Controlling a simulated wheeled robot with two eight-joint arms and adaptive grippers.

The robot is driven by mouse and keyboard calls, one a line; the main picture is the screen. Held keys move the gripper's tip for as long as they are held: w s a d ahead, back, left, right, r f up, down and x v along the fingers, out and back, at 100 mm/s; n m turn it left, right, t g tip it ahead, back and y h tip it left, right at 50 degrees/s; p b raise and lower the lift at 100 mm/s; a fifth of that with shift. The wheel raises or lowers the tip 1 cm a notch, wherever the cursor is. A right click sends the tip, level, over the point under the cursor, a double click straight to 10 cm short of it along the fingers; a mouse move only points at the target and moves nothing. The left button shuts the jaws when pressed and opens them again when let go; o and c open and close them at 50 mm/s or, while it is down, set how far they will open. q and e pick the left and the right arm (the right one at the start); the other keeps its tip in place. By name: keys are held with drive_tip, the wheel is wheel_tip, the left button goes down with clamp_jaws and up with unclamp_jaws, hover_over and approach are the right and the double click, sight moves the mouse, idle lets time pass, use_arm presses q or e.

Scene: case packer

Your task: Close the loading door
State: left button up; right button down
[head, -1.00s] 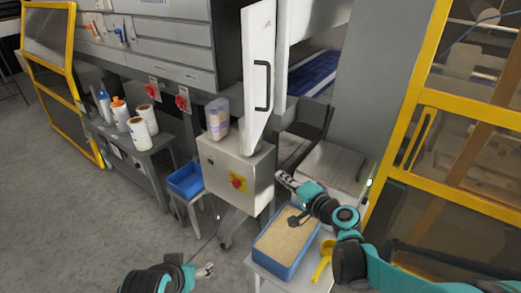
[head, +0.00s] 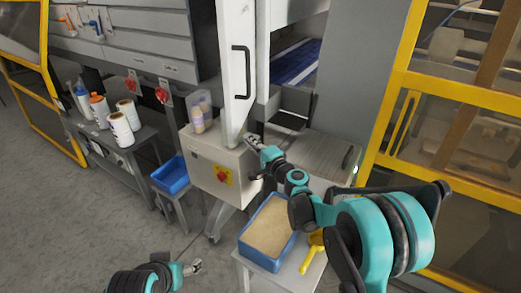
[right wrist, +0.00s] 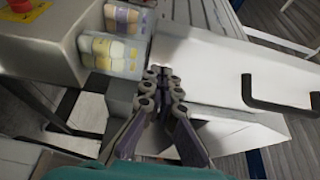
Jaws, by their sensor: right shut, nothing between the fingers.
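The loading door (head: 234,75) is a tall white panel with a black bar handle (head: 241,72). It stands open, swung out to the left of the opening. My right gripper (head: 251,140) is shut and empty near the door's lower end, below the handle. In the right wrist view, the closed fingers (right wrist: 164,82) overlap the white door (right wrist: 215,68), with the handle (right wrist: 280,100) off to the right. I cannot tell whether they touch the door. My left gripper (head: 196,267) is low in the head view, away from the door; its jaws are too small to read.
A grey control box (head: 218,165) with a red knob and clear containers (head: 200,110) stands just below the door. A blue bin of grain (head: 268,227) and yellow scoop (head: 313,252) sit below my right arm. A yellow-framed guard (head: 455,88) stands at right.

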drive_tip(key=shift+w+a, duration=0.25)
drive_tip(key=shift+a, duration=1)
